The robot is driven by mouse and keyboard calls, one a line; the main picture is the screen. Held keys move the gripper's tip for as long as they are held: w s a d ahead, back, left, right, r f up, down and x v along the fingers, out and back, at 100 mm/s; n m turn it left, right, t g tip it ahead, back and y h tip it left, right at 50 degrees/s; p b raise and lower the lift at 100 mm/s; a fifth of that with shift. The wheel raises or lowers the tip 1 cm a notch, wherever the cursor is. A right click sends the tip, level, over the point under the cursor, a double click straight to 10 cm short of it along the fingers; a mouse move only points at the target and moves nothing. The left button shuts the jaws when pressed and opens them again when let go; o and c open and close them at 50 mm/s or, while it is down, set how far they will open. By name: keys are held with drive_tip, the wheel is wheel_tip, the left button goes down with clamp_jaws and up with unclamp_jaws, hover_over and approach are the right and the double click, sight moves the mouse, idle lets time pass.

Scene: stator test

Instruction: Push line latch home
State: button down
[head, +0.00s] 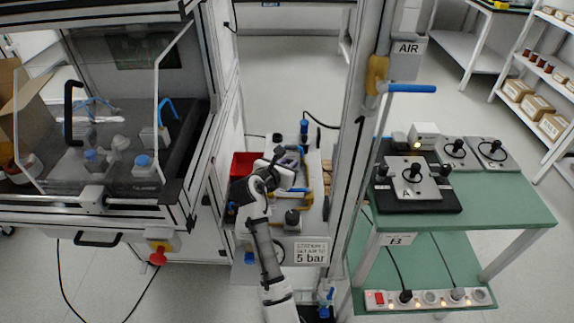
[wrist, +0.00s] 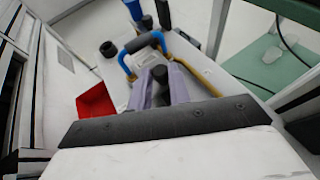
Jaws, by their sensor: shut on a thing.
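My gripper (wrist: 160,88) has its two lilac fingers closed around a dark upright piece (wrist: 160,74) in the wrist view. In the head view my gripper (head: 288,163) is low over the cart top, and what it holds is hidden there. Just beyond the fingers stands a blue bow-shaped handle (wrist: 127,63) with a dark grip. A yellow line (wrist: 196,68) runs beside it to the right. I cannot tell for certain which piece is the line latch, nor whether it is fully seated.
A red bin (wrist: 97,101) stands left of the fingers; it also shows in the head view (head: 243,162). Dark and blue cylinders (head: 304,130) stand at the cart's back. A sign reading 5 bar (head: 311,253) hangs on its front. A frame post (head: 352,130) and green table (head: 500,205) are to the right.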

drive_tip(key=c, duration=1.3)
unclamp_jaws()
drive_tip(key=shift+w, duration=0.1)
drive_tip(key=b+v, duration=0.1)
drive_tip(key=v, duration=1.3)
